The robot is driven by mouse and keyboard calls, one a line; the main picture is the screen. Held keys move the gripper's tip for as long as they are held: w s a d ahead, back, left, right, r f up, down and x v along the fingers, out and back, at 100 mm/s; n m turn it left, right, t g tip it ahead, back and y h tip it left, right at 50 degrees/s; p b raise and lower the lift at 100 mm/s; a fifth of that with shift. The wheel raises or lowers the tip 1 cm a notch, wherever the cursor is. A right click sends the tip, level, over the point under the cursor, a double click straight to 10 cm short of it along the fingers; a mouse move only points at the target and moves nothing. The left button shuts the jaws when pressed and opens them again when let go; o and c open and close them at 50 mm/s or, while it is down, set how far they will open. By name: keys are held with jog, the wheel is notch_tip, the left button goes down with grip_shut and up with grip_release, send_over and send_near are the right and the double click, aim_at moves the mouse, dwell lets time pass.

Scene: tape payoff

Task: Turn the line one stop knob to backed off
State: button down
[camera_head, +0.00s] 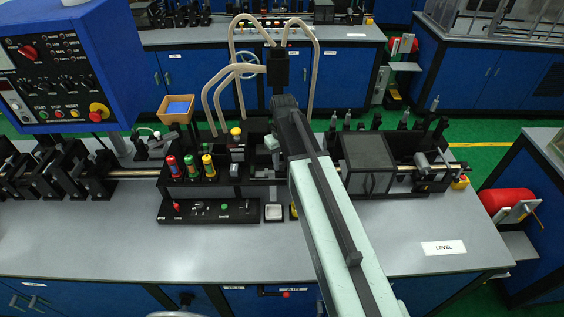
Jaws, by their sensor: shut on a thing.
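My arm reaches from the bottom right up over the bench (130,235) to a dark joint above the black machine. My gripper's jaws do not show; my arm hides that area, so I cannot see what they touch. I cannot tell which part is the line one stop knob, or how it is set.
Red, green and yellow-topped posts (190,168) stand left of my arm. A grey box (367,163) stands to its right. Pale hoses (316,70) arch behind. A blue control box (70,60) overhangs the left. The bench front is mostly clear, with a LEVEL label (443,248) at right.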

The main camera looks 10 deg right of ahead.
aim_at(282, 164)
jog(key=c, duration=1.1)
grip_release()
jog(key=shift+s, duration=0.1)
notch_tip(282, 164, up, 8)
jog(key=p, duration=0.8)
jog(key=shift+f, duration=0.1)
